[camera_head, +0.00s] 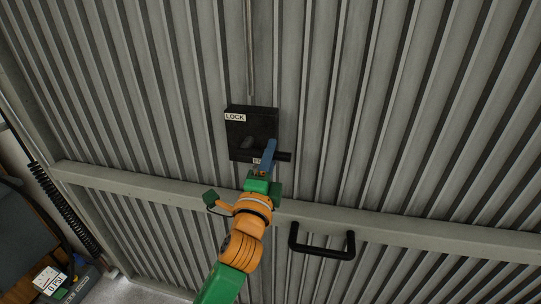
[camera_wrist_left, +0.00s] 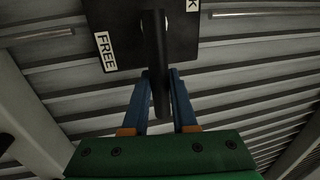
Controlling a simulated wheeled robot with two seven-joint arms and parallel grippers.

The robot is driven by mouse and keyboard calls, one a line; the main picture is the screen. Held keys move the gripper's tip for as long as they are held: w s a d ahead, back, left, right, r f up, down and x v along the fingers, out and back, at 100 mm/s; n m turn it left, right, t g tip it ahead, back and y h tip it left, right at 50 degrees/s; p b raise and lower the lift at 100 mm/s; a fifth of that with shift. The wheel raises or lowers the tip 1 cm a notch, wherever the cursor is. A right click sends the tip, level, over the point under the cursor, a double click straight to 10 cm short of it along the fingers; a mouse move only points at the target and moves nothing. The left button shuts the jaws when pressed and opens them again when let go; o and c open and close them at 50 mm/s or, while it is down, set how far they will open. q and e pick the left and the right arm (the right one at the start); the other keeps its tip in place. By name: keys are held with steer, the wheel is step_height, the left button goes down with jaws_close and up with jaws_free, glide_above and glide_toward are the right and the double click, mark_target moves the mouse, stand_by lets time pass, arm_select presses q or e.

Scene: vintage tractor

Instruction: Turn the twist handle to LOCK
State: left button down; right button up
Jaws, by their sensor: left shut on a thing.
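A black lock box (camera_head: 262,127) is mounted on the corrugated metal door. A white LOCK label (camera_head: 235,117) is at its upper left, and a second label at its lower edge is partly hidden by my gripper. In the left wrist view that label reads FREE (camera_wrist_left: 106,52). In the wrist view the handle (camera_wrist_left: 160,90) lies between the two fingers.
A horizontal grey rail (camera_head: 400,231) crosses the door below the box. A black pull handle (camera_head: 322,252) sticks out at the right of my arm. A coiled black hose (camera_head: 62,193) and a 0 PSI gauge (camera_head: 50,280) are at the lower left.

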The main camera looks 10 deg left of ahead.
arm_select(q)
steer(key=shift+r, duration=0.15)
steer(key=c, duration=0.7)
jaws_free()
steer(key=s+f+b, duration=0.1)
steer(key=s, duration=0.6)
steer(key=shift+f+b, duration=0.3)
steer(key=shift+b, duration=0.1)
